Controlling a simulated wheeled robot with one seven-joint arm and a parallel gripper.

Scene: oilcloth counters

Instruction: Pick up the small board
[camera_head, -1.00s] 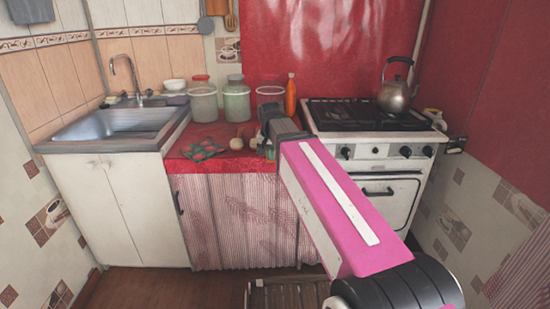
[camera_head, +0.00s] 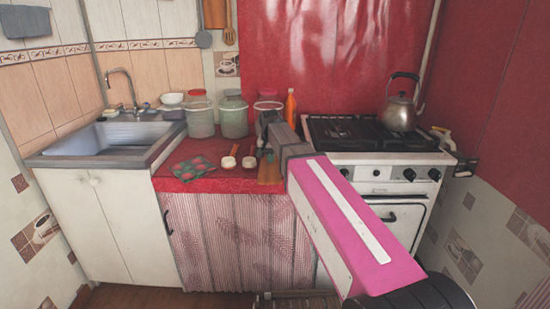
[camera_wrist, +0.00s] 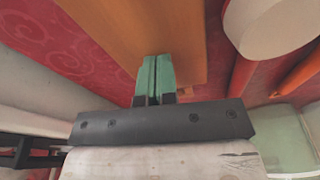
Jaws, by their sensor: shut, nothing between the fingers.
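The small board (camera_head: 270,172) is a flat brown wooden piece on the red counter. In the head view my arm partly covers it. In the wrist view the board (camera_wrist: 130,25) is a wide orange-brown surface running across the top middle. My gripper (camera_wrist: 153,62) has green fingers pressed together with nothing between them. The fingertips overlap the board's lower edge in the wrist view. I cannot tell whether they touch it. In the head view the fingertips are largely hidden by my wrist.
Two small white-ended items (camera_head: 249,162) and a patterned cloth (camera_head: 198,171) lie left of the board. Lidded jars (camera_head: 234,118) and an orange bottle (camera_head: 290,108) stand behind. The stove (camera_head: 372,135) with a kettle (camera_head: 401,112) is right, the sink (camera_head: 110,138) left.

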